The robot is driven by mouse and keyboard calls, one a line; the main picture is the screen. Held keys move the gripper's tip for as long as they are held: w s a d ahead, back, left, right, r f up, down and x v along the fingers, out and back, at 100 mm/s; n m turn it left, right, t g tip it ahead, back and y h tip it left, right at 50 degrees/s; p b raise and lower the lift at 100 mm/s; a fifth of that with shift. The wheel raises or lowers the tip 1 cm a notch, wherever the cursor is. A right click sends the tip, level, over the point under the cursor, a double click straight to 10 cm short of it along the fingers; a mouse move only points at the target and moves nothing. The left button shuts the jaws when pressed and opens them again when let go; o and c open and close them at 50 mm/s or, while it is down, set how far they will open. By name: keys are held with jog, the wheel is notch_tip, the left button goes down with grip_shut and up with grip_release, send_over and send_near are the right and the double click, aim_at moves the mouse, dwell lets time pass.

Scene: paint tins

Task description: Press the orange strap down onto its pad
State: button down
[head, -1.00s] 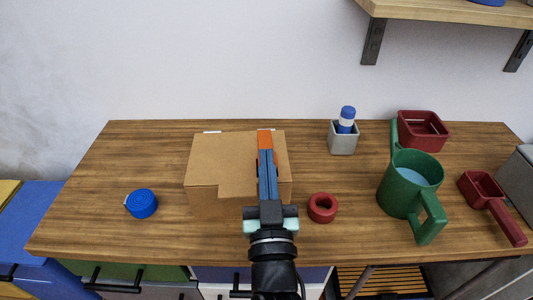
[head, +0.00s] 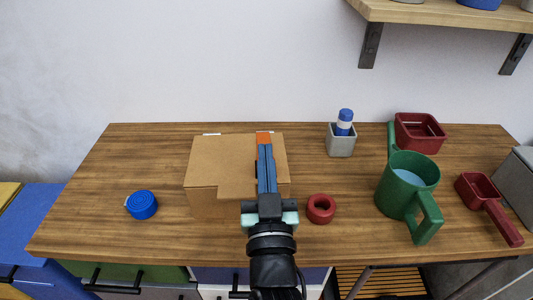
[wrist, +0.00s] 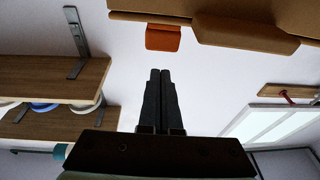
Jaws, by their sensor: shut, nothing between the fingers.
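The orange strap (head: 263,137) shows at the far edge of the top of a cardboard box (head: 212,160). In the wrist view the strap (wrist: 163,38) is a short orange flap at the edge of the cardboard (wrist: 225,18). My gripper (head: 264,146) is shut and empty, its fingers over the box top and covering part of the strap's line. In the wrist view my gripper (wrist: 160,72) points toward the strap, with a visible gap between fingertips and flap. I cannot make out the pad.
A blue tape roll (head: 142,204) lies left of the box. A red ring (head: 321,209) lies close to its right. A shelf (head: 450,12) hangs at upper right.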

jog(key=b+v, duration=0.1)
jog(key=v, duration=0.9)
jog(key=w+a+r+t, duration=0.1)
jog(key=w+r+t, duration=0.1)
jog(key=r, duration=0.8)
jog(key=w+a+r+t, duration=0.1)
jog(key=r, duration=0.9)
jog(key=s+r+t+p, duration=0.2)
jog(key=r+p, duration=0.6)
jog(key=r, duration=1)
jog(key=s+d+r+t+h+p, duration=0.1)
jog(key=s+r+p, duration=0.3)
jog(key=r+p, duration=0.5)
notch_tip(320, 180, up, 9)
jog(key=shift+s+d+r+m+t, duration=0.25)
jog(key=shift+s+d+m+t, duration=0.05)
jog(key=shift+s+t, duration=0.1)
